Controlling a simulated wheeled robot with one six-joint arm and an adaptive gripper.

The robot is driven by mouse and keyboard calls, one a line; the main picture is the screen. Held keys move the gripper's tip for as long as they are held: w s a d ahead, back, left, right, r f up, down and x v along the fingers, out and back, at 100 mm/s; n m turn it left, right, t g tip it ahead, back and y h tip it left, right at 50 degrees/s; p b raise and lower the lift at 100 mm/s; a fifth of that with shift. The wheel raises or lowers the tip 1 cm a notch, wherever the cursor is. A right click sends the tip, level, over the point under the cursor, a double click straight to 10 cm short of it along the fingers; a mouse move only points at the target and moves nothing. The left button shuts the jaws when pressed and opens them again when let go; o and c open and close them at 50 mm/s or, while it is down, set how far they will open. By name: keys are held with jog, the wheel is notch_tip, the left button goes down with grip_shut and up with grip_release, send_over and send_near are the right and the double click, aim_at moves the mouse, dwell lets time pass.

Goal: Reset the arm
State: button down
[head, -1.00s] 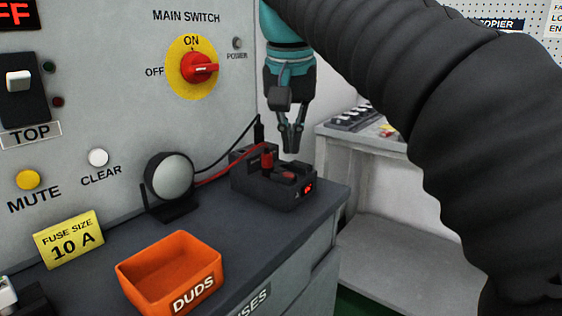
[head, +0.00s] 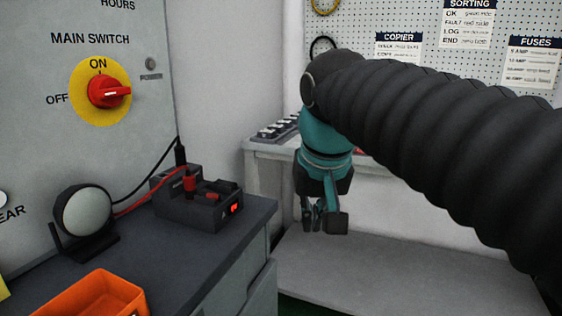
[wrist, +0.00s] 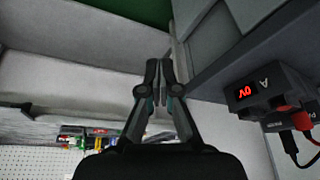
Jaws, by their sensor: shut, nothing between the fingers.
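My gripper (head: 313,215) hangs pointing down in the head view, to the right of the dark workbench and in front of the grey shelf. It is shut with nothing in it. In the wrist view its two fingers (wrist: 160,80) come together over open space beside the bench edge. My arm in its black ribbed sleeve reaches in from the right.
A black device (head: 200,205) with a red display and red plug sits at the bench (head: 170,258) corner. An orange bin (head: 100,295) and a round lamp (head: 84,213) stand on the bench. The main switch (head: 106,91) points right. A low grey shelf (head: 400,280) lies below my gripper.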

jog(key=s+d+f, duration=0.3)
jog(key=f, duration=0.3)
jog(key=s+d+f+t, duration=0.1)
jog(key=s+d+f, duration=0.3)
jog(key=f, duration=0.2)
jog(key=s+d+f+m, duration=0.1)
jog(key=s+d+f, duration=0.3)
jog(key=f, duration=0.2)
jog(key=shift+s+f+t+h, duration=0.15)
jog(key=shift+s+t+h, duration=0.1)
jog(key=shift+t+h, duration=0.05)
